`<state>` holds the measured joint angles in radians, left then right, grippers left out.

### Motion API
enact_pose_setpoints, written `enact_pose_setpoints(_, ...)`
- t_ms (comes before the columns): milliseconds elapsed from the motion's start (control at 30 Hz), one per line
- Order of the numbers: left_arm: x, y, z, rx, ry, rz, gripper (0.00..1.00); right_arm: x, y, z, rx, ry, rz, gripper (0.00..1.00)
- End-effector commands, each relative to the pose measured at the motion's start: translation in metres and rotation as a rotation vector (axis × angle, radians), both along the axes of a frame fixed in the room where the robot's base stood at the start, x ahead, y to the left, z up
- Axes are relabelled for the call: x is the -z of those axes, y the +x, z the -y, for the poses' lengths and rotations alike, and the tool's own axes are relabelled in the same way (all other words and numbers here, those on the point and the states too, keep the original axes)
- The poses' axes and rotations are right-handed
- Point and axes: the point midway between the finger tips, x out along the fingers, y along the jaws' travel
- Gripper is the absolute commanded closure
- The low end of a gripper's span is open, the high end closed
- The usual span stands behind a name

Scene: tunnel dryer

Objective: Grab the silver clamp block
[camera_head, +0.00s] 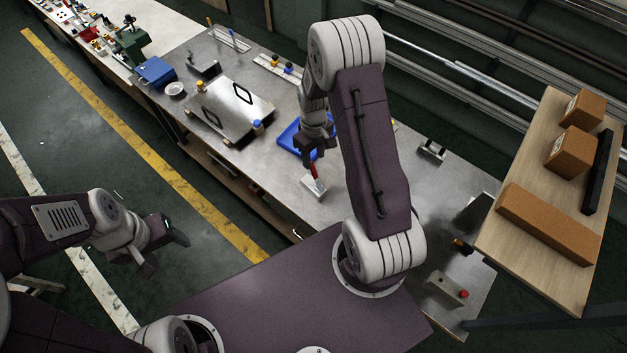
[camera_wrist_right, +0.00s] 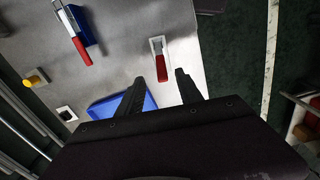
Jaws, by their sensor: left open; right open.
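A small silver block with a red handle (camera_head: 312,187) lies on the metal bench, just below my right gripper. In the right wrist view the red-handled block (camera_wrist_right: 157,44) lies beyond the fingertips, between their lines. My right gripper (camera_head: 315,152) is open and empty above the bench, apart from the block. It also shows in the right wrist view (camera_wrist_right: 160,82). My left gripper (camera_head: 168,250) is open and empty, over the floor at the left. I cannot tell for certain whether this is the clamp block named.
A blue tray (camera_head: 288,137) is close beside my right gripper. A silver bracket (camera_head: 432,150) and a block with a red knob (camera_head: 447,287) stand farther right. Brown boxes (camera_head: 571,150) sit on a wooden table. A red-and-blue tool (camera_wrist_right: 75,33) shows in the wrist view.

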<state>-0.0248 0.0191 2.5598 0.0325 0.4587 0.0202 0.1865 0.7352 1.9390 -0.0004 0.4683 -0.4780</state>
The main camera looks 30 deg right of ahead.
Motion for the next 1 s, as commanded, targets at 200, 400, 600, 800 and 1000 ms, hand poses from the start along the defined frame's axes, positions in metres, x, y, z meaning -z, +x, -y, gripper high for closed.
enact_pose_setpoints(200, -0.011, 0.0, 0.0, 0.0, 0.0, 0.0, 0.37, 0.022, -0.002, -0.001, 0.0, 0.0, -0.005, 0.57)
enact_pose_setpoints(400, -0.015, 0.0, 0.0, 0.0, 0.0, 0.0, 0.37, 0.039, 0.0, -0.001, 0.001, 0.0, 0.001, 0.57)
enact_pose_setpoints(600, -0.031, 0.0, 0.0, 0.0, 0.0, 0.0, 0.37, 0.053, -0.001, -0.001, 0.001, 0.001, -0.006, 0.57)
enact_pose_setpoints(800, -0.042, 0.0, 0.0, 0.0, 0.0, 0.0, 0.37, 0.085, 0.0, -0.001, 0.001, 0.001, -0.001, 0.57)
enact_pose_setpoints(1000, -0.042, 0.0, 0.0, 0.0, 0.0, 0.0, 0.37, 0.092, 0.001, -0.001, 0.001, 0.0, 0.001, 0.57)
